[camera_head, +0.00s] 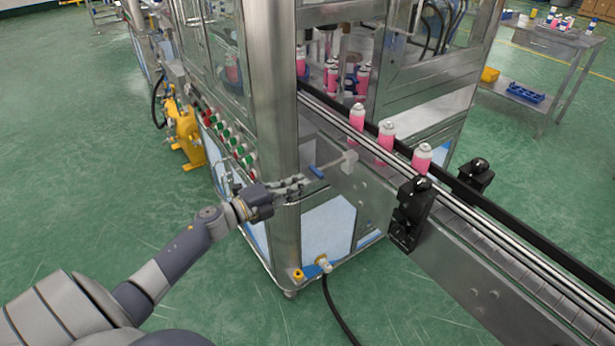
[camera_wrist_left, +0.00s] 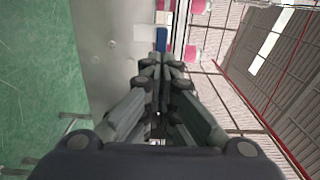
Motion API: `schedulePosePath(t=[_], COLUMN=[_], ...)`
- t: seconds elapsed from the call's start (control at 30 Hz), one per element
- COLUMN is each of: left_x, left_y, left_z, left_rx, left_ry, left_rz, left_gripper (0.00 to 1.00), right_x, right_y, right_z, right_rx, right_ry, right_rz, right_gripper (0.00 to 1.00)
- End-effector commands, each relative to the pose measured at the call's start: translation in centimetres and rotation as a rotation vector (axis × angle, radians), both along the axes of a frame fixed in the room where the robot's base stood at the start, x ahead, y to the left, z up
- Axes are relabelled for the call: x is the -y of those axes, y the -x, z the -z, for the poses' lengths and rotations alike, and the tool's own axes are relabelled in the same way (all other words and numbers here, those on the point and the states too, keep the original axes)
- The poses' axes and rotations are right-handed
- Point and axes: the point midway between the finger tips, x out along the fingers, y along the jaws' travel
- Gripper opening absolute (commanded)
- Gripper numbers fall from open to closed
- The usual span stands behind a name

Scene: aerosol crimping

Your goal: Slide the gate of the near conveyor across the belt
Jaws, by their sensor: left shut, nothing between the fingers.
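The gate of the near conveyor shows as a thin rod with a blue handle (camera_head: 317,172) and a pale block (camera_head: 349,163) at the side of the belt (camera_head: 480,236). In the left wrist view the blue handle (camera_wrist_left: 161,40) lies just beyond my fingertips, with the pale block (camera_wrist_left: 142,33) beside it. My left gripper (camera_head: 301,182) is shut and empty, just left of the handle; it also shows in the left wrist view (camera_wrist_left: 162,63). I cannot tell whether the fingertips touch the handle. My right gripper is not in view.
Pink cans with white tops (camera_head: 386,143) stand on the belt. Black sensor blocks (camera_head: 411,212) flank the conveyor. A steel machine post (camera_head: 272,120) rises close behind my left gripper. A black hose (camera_head: 334,305) lies on the green floor, which is otherwise open nearby.

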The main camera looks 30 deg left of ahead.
Motion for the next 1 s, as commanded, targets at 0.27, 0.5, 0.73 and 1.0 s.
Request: schedulePosePath(t=[0.27,0.5,0.73,1.0], left_x=[1.0,1.2,1.2,2.4], left_y=[-2.4,-2.8,-2.8,-6.0], left_z=[-0.1,0.0,0.0,0.1], left_rx=[0.000,0.000,0.000,0.004], left_ry=[0.002,0.000,0.000,0.001], left_rz=[-0.001,0.000,0.000,0.001], left_gripper=[0.00,0.00,0.00,0.00], right_x=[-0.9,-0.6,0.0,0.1], right_y=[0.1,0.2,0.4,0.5], right_z=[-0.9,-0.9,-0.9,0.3], right_rx=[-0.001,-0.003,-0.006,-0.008], right_ry=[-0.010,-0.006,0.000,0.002], right_rz=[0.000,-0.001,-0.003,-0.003], right_gripper=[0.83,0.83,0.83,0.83])
